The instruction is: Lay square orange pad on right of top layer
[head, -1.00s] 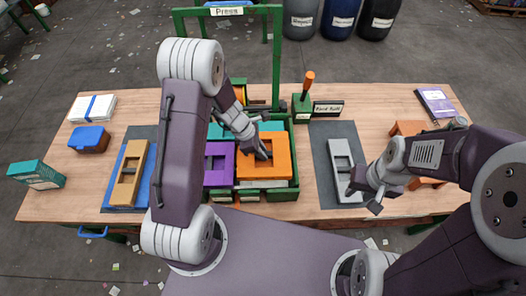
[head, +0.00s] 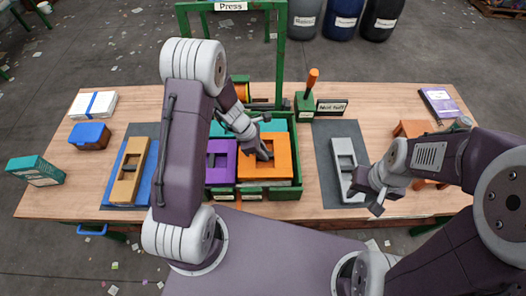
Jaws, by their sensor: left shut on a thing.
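The square orange pad (head: 280,168), with a hole in its middle, is in the right part of the green crate (head: 298,180). It lies flat, over pale material that shows at its front edge. A purple pad (head: 212,173) lies beside it on the left, and teal pieces (head: 271,125) show behind. My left gripper (head: 264,155) reaches down at the orange pad's hole and is shut on the pad. Its fingertips are partly hidden. I cannot tell whether the pad bears fully on the layer below. My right gripper (head: 366,201) is open and empty, beside the grey block.
A grey block (head: 346,174) lies on a dark mat at the right. A tan block (head: 128,175) lies on a blue piece at the left. The green press frame (head: 279,55) stands behind the crate.

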